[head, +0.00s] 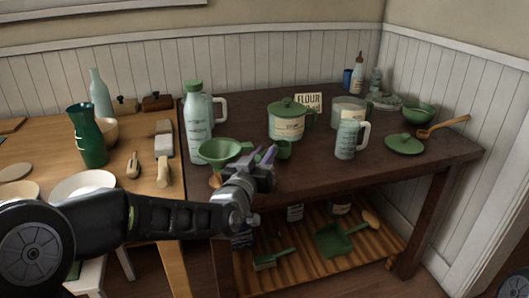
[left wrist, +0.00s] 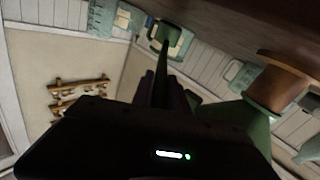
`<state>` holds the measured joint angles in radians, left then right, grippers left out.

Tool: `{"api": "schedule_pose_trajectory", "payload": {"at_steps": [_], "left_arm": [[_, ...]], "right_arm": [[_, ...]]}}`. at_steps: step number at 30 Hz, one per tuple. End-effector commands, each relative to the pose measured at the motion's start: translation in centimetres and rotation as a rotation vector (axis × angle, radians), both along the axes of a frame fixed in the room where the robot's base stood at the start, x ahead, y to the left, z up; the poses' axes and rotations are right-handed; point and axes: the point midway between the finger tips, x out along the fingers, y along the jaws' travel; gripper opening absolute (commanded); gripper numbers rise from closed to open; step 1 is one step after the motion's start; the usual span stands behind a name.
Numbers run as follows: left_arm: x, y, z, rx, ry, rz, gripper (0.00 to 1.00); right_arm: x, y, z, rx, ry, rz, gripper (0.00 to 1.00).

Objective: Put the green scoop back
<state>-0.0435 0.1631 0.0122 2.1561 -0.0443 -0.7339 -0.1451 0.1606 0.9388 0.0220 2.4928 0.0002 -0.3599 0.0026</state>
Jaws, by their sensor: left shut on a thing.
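The green scoop (head: 284,150) has a small cup and a handle; its cup shows at the front of the dark table, just past my left fingertips. My left gripper (head: 266,160) is shut on its handle. In the left wrist view the scoop (left wrist: 170,38) extends away from between the dark fingers (left wrist: 165,88). Whether the scoop touches the tabletop is hard to tell. A lidded cream and green canister (head: 287,126) stands behind the scoop, beside a FLOUR sign (head: 308,101). My right gripper is not in view.
A green funnel (head: 219,150) is close left of my gripper, and a wooden piece (left wrist: 283,82) is near in the wrist view. The front middle of the dark table (head: 310,170) is clear.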

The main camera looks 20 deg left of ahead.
Motion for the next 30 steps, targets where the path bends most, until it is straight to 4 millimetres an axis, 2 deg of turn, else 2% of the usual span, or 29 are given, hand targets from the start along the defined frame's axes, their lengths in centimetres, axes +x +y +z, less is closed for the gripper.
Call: {"api": "schedule_pose_trajectory", "payload": {"at_steps": [30], "left_arm": [[-0.44,0.04,0.09,0.000,-0.001,0.000,0.00]], "right_arm": [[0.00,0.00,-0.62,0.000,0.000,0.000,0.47]]}}
